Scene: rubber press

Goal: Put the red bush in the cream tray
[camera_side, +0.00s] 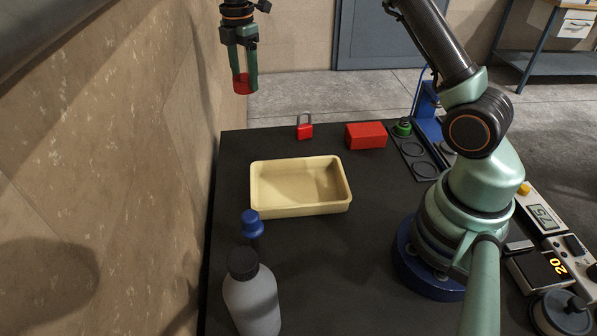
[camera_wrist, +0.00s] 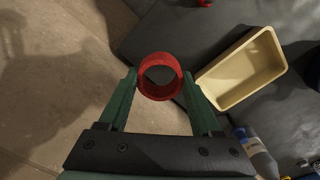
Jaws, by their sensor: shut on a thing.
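My gripper (camera_side: 241,75) is shut on the red bush (camera_side: 241,84) and holds it high in the air, above and beyond the far left of the table. In the wrist view the red bush (camera_wrist: 160,88) is a hollow ring between the two green fingers of my gripper (camera_wrist: 160,92). The cream tray (camera_side: 300,207) is empty and lies on the dark table, lower than the bush and to its right. The cream tray (camera_wrist: 240,92) also shows at the right of the wrist view.
A red padlock (camera_side: 304,131) and a red block (camera_side: 366,135) stand behind the tray. A blue-topped thing (camera_side: 251,223) and a grey bottle (camera_side: 252,300) stand in front of it. A dark rack (camera_side: 412,150) with a green part (camera_side: 402,127) is at the right. A wall borders the table's left.

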